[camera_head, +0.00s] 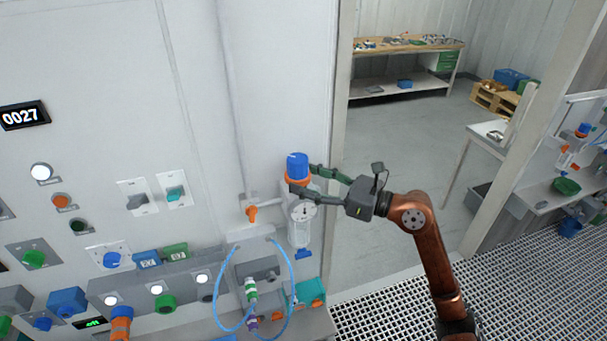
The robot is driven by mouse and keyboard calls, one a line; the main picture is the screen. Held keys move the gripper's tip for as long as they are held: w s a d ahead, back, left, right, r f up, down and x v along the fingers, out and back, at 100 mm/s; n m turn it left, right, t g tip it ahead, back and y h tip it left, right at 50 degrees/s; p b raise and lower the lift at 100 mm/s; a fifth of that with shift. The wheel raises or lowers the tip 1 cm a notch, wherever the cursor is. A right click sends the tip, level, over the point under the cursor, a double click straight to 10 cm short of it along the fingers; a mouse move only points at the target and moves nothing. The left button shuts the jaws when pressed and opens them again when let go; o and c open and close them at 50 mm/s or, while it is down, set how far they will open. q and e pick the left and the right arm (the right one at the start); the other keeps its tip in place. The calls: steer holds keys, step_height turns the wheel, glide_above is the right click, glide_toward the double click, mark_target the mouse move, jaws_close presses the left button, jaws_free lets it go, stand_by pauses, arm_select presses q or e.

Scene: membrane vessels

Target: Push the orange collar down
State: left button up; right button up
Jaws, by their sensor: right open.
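The orange collar (289,181) sits around the vessel just under its blue cap (297,164). The upright vessel (299,232) has a clear lower body and a round gauge (303,211), and stands against the white wall panel. My right gripper (303,179) comes in from the right with its dark green fingers apart. My left gripper is not in view.
An orange-handled valve (252,212) sits left of the vessel. Blue tubing (219,294) loops below it. The wall panel (90,100) carries several buttons and switches. A doorway with open grey floor (420,145) lies to the right, with a workbench (405,92) beyond.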

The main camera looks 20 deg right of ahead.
steer(key=shift+w+a, duration=0.4)
steer(key=shift+w, duration=0.05)
steer(key=shift+c, duration=0.5)
